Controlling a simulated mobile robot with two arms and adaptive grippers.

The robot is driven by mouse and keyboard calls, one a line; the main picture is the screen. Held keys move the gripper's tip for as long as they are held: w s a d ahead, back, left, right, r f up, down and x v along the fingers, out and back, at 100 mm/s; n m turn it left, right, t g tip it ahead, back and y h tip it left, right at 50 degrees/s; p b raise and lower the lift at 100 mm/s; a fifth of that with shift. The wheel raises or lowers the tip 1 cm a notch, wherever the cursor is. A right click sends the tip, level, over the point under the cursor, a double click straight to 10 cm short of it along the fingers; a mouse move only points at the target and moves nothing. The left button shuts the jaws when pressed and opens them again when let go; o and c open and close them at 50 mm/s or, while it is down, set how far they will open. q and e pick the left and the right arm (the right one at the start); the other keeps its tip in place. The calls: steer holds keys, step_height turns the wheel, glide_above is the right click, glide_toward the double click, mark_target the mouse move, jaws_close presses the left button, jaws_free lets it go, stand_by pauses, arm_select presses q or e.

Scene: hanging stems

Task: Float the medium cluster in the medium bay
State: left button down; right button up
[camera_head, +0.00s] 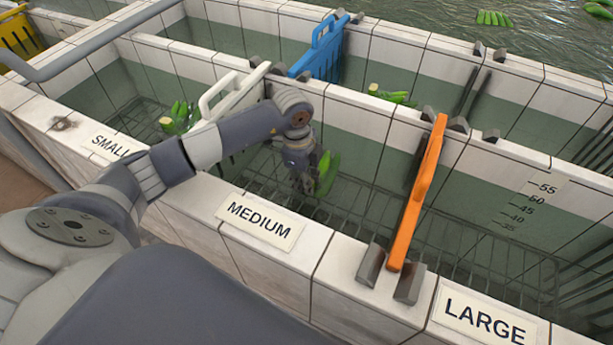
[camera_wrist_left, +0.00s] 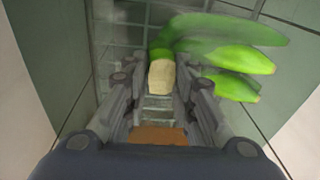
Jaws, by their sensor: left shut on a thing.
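The medium bay (camera_head: 345,205) is the tiled, water-filled compartment behind the MEDIUM label (camera_head: 260,221). My left gripper (camera_head: 312,184) is down inside this bay, shut on a green cluster (camera_head: 327,172). In the left wrist view my left gripper (camera_wrist_left: 158,95) has its fingers on both sides of the cluster's pale cut stem (camera_wrist_left: 161,75). The green fruits (camera_wrist_left: 235,62) spread out to the right beyond the fingers. The gripper hides part of the cluster in the head view, and I cannot tell whether it touches the water. My right gripper is not in view.
An orange divider (camera_head: 415,205) stands between the medium and large bays, and a white divider (camera_head: 235,95) on the small side. A blue divider (camera_head: 322,48) is farther back. Green clusters lie in the small bay (camera_head: 180,117) and a back bay (camera_head: 388,95). Tiled walls edge the bays.

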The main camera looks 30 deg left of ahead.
arm_select(q)
steer(key=shift+f, duration=0.5)
steer(key=shift+f+b, duration=0.75)
steer(key=shift+f, duration=0.15)
stand_by(0.4)
steer(key=c, duration=1.2)
jaws_free()
steer(key=shift+c, duration=0.2)
steer(key=shift+s+f, duration=0.1)
steer(key=r, duration=0.8)
steer(key=a+r, duration=0.1)
steer(key=r, duration=0.3)
steer(key=shift+s, duration=0.35)
step_height(320, 180, up, 18)
steer(key=p, duration=1.3)
steer(key=shift+f+p, duration=0.2)
steer(key=shift+p, duration=0.15)
